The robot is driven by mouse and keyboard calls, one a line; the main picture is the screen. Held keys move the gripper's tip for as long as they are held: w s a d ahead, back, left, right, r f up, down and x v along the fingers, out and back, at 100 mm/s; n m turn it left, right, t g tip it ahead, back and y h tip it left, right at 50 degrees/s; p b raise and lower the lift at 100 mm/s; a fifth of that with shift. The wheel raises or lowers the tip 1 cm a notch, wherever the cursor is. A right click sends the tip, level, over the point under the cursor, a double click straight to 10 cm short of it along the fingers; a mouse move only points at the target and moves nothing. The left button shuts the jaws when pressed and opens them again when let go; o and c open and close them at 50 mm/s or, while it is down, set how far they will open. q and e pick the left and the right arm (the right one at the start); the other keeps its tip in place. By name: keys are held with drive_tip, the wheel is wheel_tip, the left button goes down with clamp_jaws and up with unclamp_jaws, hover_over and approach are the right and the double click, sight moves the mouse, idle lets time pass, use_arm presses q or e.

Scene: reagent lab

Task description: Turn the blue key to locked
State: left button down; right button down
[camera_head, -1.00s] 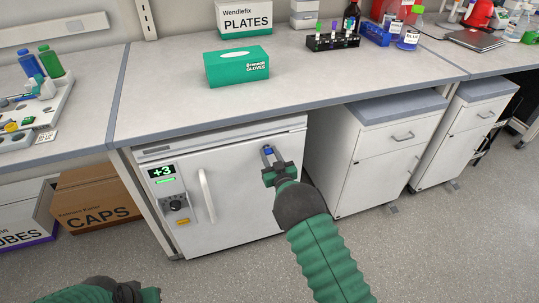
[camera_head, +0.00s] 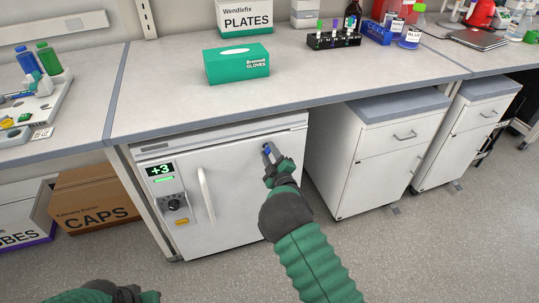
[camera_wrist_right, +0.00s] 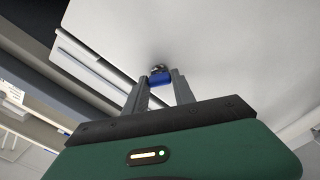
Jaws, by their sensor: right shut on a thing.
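The blue key (camera_head: 267,149) sits in a lock high on the door of the white under-bench fridge (camera_head: 235,185). In the right wrist view the blue key (camera_wrist_right: 160,78) shows between my fingertips, with the dark round lock behind it. My right gripper (camera_head: 271,158) is shut on the key; it also shows in the right wrist view (camera_wrist_right: 160,84). The fingers hide part of the key in the head view. My left gripper (camera_head: 140,294) is at the bottom left edge, far from the fridge; its fingers are too unclear to judge.
The fridge has a vertical handle (camera_head: 206,195) and a panel reading +3 (camera_head: 160,170). The bench top (camera_head: 290,95) overhangs the door. A white drawer cabinet (camera_head: 385,150) stands to the right. A cardboard CAPS box (camera_head: 95,200) stands to the left. The floor in front is clear.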

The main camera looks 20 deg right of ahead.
drive_tip(key=n, duration=0.3)
drive_tip(key=n+b, duration=0.1)
drive_tip(key=shift+a+f, duration=0.2)
drive_tip(key=shift+f, duration=0.1)
drive_tip(key=shift+f+n+b, duration=0.1)
drive_tip(key=shift+n+b, duration=0.25)
drive_tip(key=shift+n, duration=1.25)
drive_tip(key=shift+s+f, duration=0.1)
drive_tip(key=c, duration=1)
unclamp_jaws()
drive_tip(key=shift+c, duration=0.2)
drive_tip(key=shift+r, duration=0.25)
drive_tip(key=shift+f, duration=0.1)
